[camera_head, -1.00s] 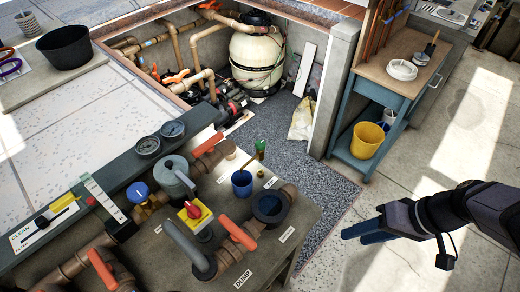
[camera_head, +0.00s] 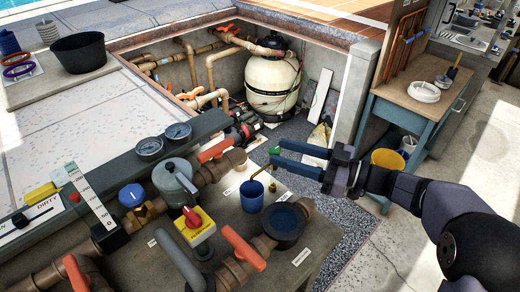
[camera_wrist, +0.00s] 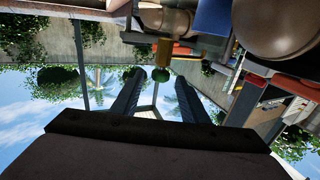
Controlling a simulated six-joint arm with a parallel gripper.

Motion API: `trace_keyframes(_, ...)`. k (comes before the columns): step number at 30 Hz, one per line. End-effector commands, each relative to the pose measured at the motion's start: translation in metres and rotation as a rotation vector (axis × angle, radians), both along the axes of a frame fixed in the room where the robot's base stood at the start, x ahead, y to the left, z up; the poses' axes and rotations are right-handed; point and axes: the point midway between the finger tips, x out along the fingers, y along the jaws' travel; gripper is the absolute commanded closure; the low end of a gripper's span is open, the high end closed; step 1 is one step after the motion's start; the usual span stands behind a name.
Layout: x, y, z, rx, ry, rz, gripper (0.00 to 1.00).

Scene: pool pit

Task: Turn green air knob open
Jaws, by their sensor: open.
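The green air knob (camera_head: 274,150) is small and sits on top of a thin brass valve (camera_head: 262,170) above the bench, beside a blue cup (camera_head: 251,196). My gripper (camera_head: 279,152) reaches in from the right with its two blue fingers apart and level, their tips close to the knob. In the wrist view the knob (camera_wrist: 161,75) shows between the fingertips of my gripper (camera_wrist: 157,78), under the brass valve (camera_wrist: 163,50). The gripper is open and holds nothing. I cannot tell whether a finger touches the knob.
An orange-handled valve (camera_head: 213,151), a yellow switch box (camera_head: 197,230) with a red knob and another orange handle (camera_head: 243,248) crowd the bench near the cup. A cream filter tank (camera_head: 272,85) stands in the pit behind. The wooden cart (camera_head: 425,110) stands at the right.

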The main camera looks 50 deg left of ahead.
Motion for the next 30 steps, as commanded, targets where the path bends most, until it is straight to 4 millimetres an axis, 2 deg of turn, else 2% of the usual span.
trace_keyframes(8,-0.005,0.012,0.002,0.0,0.001,0.002,0.59)
trace_keyframes(21,-0.025,0.059,0.002,-0.003,0.001,0.001,0.59)
trace_keyframes(30,-0.028,0.068,0.0,-0.002,0.0,-0.001,0.59)
